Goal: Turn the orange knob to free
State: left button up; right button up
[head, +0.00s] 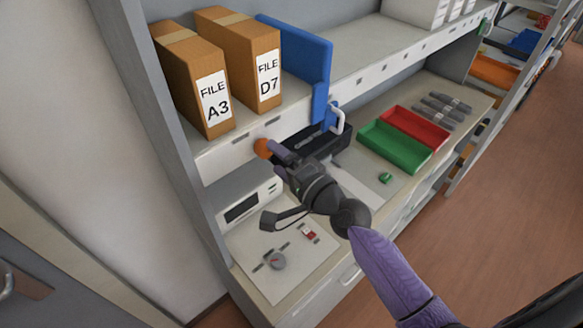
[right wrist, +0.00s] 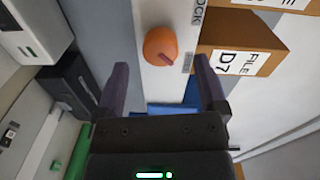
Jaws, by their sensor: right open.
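The orange knob (head: 262,148) sits on the front edge of the shelf, below the file boxes. In the right wrist view the round knob (right wrist: 160,46) is in full sight, with a darker red pointer mark at its lower right. Labels flank it on the pale strip; one ends in "OCK", the other is too small to read. My right gripper (head: 276,160) is close to the knob. In the wrist view its two purple fingers (right wrist: 162,82) are spread wide and empty, with the knob ahead of the gap, apart from them. My left gripper is not in view.
File boxes A3 (head: 194,84) and D7 (head: 243,57) and a blue divider (head: 303,55) stand on the shelf above. Below are a white device (head: 251,203), a black box (head: 333,142), and green (head: 392,148) and red (head: 416,127) trays.

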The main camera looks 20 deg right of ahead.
jog(key=v, duration=0.6)
jog(key=shift+s+b, duration=0.2)
jog(key=shift+b, duration=0.2)
